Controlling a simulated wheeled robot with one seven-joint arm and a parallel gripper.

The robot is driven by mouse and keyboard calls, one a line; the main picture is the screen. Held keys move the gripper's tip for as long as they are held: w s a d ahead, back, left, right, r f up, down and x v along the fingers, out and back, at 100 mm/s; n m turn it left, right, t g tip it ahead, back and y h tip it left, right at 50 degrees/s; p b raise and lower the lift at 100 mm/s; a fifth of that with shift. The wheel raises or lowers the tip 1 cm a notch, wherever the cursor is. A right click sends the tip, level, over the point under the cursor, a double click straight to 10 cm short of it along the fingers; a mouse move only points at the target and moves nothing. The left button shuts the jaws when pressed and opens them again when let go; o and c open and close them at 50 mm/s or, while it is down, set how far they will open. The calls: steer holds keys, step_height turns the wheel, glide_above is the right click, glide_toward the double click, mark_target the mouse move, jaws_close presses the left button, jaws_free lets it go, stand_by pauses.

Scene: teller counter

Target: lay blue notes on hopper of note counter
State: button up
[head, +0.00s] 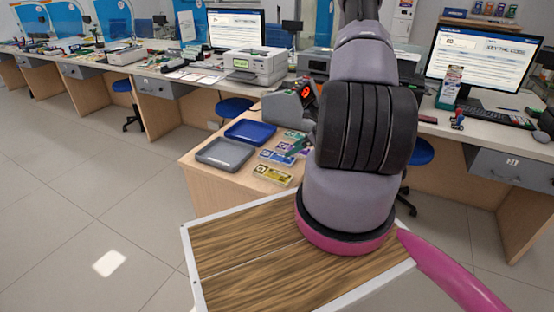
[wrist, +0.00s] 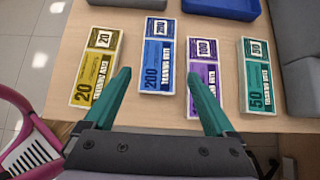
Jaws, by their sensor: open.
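The blue notes (wrist: 156,62), marked 200, lie flat on the wooden counter. They also show in the head view (head: 277,157). My gripper (wrist: 158,74) is open and empty, its two teal fingers pointing at the blue notes, one on each side in the picture. I cannot tell its exact height above them. The note counter (head: 288,108) is a grey machine with a red display at the back of the same counter, partly hidden by my arm. Its hopper is not clearly visible. Part of a grey machine body shows at the right edge of the wrist view.
Yellow notes (wrist: 95,66) lie left of the blue ones, purple notes (wrist: 202,66) close on the right, green notes (wrist: 258,76) farther right. A blue tray (head: 250,132) and a grey tray (head: 224,153) stand to the left in the head view.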

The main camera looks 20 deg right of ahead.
mark_target(278, 157)
steer(key=x, duration=0.8)
steer(key=shift+a+r, duration=0.1)
steer(key=shift+r, duration=0.05)
steer(key=c, duration=1.3)
